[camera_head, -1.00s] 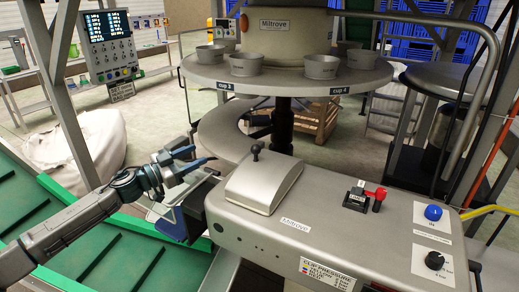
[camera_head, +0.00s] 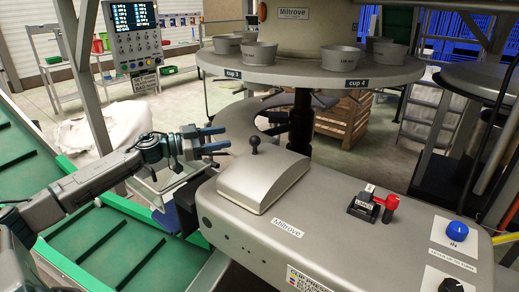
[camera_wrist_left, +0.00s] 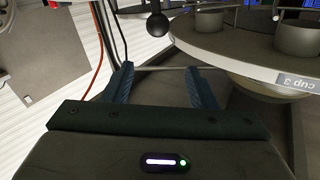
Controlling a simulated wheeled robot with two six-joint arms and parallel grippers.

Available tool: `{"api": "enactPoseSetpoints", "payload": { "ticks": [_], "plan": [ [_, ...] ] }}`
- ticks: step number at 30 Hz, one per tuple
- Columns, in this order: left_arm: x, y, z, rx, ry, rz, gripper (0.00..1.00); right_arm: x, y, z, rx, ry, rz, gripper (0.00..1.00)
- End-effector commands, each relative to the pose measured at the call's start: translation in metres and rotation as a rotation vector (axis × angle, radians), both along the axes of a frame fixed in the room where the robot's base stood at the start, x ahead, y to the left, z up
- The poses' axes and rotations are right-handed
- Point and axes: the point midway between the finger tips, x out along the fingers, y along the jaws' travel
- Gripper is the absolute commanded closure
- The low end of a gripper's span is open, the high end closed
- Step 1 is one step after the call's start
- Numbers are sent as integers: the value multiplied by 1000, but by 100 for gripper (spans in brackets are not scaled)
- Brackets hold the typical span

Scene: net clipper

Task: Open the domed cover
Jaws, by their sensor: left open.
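The domed cover (camera_head: 264,182) is a silver, sloped lid sitting closed on top of the grey Miltrove machine (camera_head: 330,222). A small dark ball knob (camera_head: 255,143) stands up at its far edge. My left gripper (camera_head: 222,140) is open and empty, just left of the knob and a little apart from it, with its fingers pointing right. In the left wrist view, the two blue-grey fingers (camera_wrist_left: 160,88) are spread with nothing between them. A dark ball, apparently the knob (camera_wrist_left: 158,24), shows beyond them near the top. My right gripper is not in view.
A red-handled switch (camera_head: 373,203), a blue button (camera_head: 457,231) and a black dial (camera_head: 452,286) are on the machine's right side. A round table (camera_head: 300,75) with several metal cups stands behind. A green conveyor (camera_head: 130,250) runs at the left.

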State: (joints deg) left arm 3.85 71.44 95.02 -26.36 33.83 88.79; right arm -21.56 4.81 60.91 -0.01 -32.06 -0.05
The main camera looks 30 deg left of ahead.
Motion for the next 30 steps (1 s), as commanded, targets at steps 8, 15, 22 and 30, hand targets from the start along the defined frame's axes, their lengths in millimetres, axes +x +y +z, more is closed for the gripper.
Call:
{"api": "enactPoseSetpoints", "payload": {
  "ticks": [8, 15, 22, 30],
  "plan": [
    [0, 0, -30, 0, 0, 0, 48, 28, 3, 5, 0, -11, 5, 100],
    [5, -4, -27, -2, -6, -2, 48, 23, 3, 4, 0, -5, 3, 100],
    [20, -16, -26, -4, -5, -1, 48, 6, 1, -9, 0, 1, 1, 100],
    [45, -36, -25, -5, -4, 0, 48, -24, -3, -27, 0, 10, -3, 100]
  ]
}}
